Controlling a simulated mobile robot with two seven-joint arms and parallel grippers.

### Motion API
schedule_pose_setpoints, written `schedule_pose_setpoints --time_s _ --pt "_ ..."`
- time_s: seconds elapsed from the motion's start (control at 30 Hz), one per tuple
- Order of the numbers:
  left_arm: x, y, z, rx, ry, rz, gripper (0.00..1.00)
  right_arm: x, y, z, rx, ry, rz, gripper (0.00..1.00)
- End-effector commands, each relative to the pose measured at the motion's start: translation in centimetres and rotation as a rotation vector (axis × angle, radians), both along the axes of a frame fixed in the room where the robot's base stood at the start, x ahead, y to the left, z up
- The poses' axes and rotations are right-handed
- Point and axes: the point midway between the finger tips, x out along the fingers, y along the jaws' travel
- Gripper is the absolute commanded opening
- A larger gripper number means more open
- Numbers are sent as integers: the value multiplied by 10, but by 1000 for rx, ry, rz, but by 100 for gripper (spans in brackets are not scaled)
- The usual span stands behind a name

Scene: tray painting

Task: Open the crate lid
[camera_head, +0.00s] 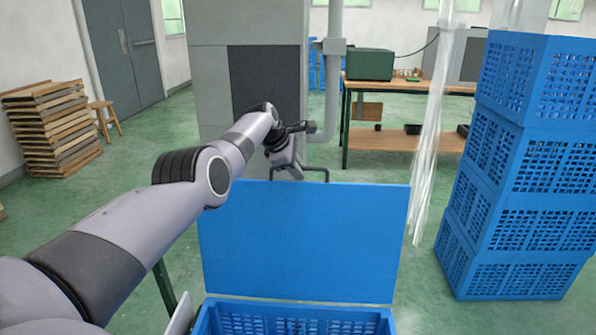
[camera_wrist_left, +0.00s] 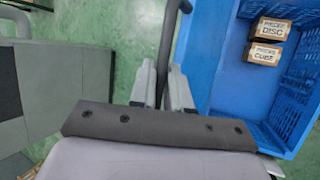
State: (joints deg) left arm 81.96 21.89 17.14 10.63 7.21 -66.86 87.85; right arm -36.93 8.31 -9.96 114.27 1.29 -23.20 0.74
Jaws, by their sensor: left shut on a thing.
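The blue crate lid (camera_head: 305,245) stands raised, nearly upright, at the back of the blue crate (camera_head: 290,304). A dark bar handle (camera_head: 318,169) sits at the lid's top edge. My left gripper (camera_head: 297,172) is shut on this handle at its left part. In the left wrist view the fingers of the left gripper (camera_wrist_left: 163,82) close around the dark handle (camera_wrist_left: 169,42), with the blue lid (camera_wrist_left: 203,50) beside it. The open crate (camera_wrist_left: 262,92) shows its inside there. My right gripper is in neither view.
Two labelled wooden blocks, a disc box (camera_wrist_left: 270,29) and a cube box (camera_wrist_left: 264,54), lie inside the crate. Stacked blue crates (camera_head: 520,190) stand at the right, near hanging clear plastic strips (camera_head: 432,130). A grey cabinet (camera_head: 218,95) stands behind the lid.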

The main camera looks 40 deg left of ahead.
Motion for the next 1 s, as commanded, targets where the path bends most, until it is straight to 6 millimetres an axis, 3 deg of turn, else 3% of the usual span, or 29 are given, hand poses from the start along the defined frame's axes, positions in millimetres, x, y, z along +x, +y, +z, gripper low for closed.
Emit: schedule_pose_setpoints --time_s 0.33,0.37,0.4,0.43,0.77,1.0 --pt "-2 -1 -6 -1 14 -2 0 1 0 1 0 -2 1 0" --pt "-2 -1 -6 -1 14 -2 20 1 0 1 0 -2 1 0" --pt "-2 -1 -6 -1 14 -2 33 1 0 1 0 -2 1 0" --pt "-2 -1 -7 -1 15 -3 38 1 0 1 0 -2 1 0" --pt "-3 -2 -8 -2 20 -4 38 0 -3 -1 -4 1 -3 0" --pt "-5 -1 1 -3 19 -4 38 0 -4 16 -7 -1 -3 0"
